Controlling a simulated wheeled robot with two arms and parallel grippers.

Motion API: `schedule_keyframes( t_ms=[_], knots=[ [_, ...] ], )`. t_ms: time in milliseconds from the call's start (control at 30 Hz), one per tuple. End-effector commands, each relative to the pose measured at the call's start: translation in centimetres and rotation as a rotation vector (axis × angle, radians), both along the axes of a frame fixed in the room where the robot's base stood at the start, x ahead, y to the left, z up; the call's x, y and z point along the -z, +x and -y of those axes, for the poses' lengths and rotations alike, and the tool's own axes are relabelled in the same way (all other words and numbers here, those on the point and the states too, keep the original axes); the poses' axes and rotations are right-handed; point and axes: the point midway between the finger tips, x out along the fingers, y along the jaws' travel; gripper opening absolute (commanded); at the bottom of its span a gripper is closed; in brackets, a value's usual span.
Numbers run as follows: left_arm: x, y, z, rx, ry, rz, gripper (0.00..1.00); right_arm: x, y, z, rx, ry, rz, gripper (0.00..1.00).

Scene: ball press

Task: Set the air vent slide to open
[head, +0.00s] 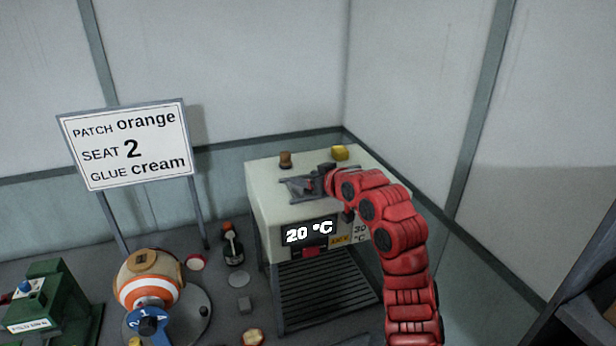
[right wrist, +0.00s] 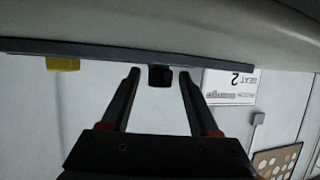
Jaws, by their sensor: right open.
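A cream box-shaped machine (head: 268,212) with a "20 °C" display stands in the middle of the head view. A short brown knob (head: 285,159) and a yellow block (head: 339,153) stand on its top. In the right wrist view the knob (right wrist: 160,77) looks dark and the yellow block (right wrist: 62,64) is to its left. No label marks the air vent slide; I cannot tell which part it is. My right gripper (head: 298,187) is open and empty over the machine's top. Its fingers (right wrist: 159,73) appear on either side of the knob in the wrist view; contact is unclear. My left gripper is out of view.
A sign (head: 130,143) reading orange, 2, cream stands at the left. On the floor area are an orange-striped ball (head: 150,288), a green device (head: 55,300), a dark bottle (head: 234,248) and small pieces. A slatted rack (head: 325,290) is below the machine. Walls close in behind.

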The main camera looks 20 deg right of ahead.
Motion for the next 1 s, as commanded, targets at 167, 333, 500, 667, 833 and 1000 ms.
schedule_keyframes(
  t_ms=[167,333,500,667,833,1000],
  knots=[
    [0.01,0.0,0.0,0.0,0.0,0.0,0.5,0.0,-0.02,0.02,0.0,0.0,0.0,0.46],
    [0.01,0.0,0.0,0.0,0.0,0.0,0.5,0.0,-0.03,0.02,0.0,0.001,0.0,0.15],
    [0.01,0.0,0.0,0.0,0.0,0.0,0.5,-0.02,-0.04,0.01,0.0,0.001,0.0,0.0],
    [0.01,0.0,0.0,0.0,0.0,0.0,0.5,-0.01,-0.04,0.01,-0.001,0.001,0.0,0.0],
    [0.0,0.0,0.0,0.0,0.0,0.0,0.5,-0.03,-0.04,0.0,-0.001,0.001,0.0,0.0],
    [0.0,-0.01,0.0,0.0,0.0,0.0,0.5,-0.03,-0.04,0.0,-0.001,0.001,0.0,0.0]
  ],
)
